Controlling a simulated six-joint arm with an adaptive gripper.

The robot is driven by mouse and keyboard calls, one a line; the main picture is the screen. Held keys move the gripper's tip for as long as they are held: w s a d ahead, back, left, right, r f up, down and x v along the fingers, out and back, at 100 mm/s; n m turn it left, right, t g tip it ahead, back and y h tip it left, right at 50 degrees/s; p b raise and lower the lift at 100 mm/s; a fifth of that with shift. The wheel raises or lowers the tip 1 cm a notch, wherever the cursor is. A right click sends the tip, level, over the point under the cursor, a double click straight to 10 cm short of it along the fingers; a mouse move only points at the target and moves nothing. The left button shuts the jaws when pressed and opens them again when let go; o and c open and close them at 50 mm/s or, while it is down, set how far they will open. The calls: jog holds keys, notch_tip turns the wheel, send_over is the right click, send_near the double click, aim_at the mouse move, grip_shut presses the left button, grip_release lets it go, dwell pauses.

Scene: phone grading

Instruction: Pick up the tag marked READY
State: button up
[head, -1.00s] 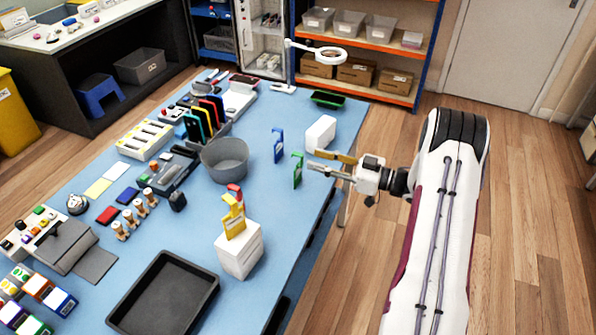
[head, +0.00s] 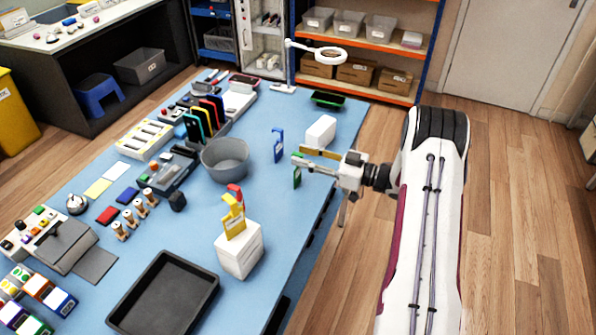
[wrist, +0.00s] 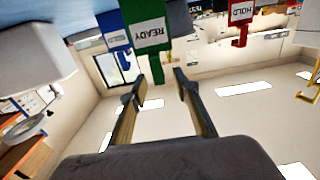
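Whether a finger touches the hook cannot be told.
A blue tag (head: 278,147) stands left of the green one. A white box (head: 321,132) is behind it. A yellow tag (head: 234,220) and a red HOLD tag (wrist: 236,14) are nearby. A grey bin (head: 224,160) stands further left. A black tray (head: 165,294) lies in front.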

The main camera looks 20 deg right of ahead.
grip_shut()
jog(key=shift+r, duration=0.1)
notch_tip(320, 180, up, 10)
dwell(0.9)
dwell(0.4)
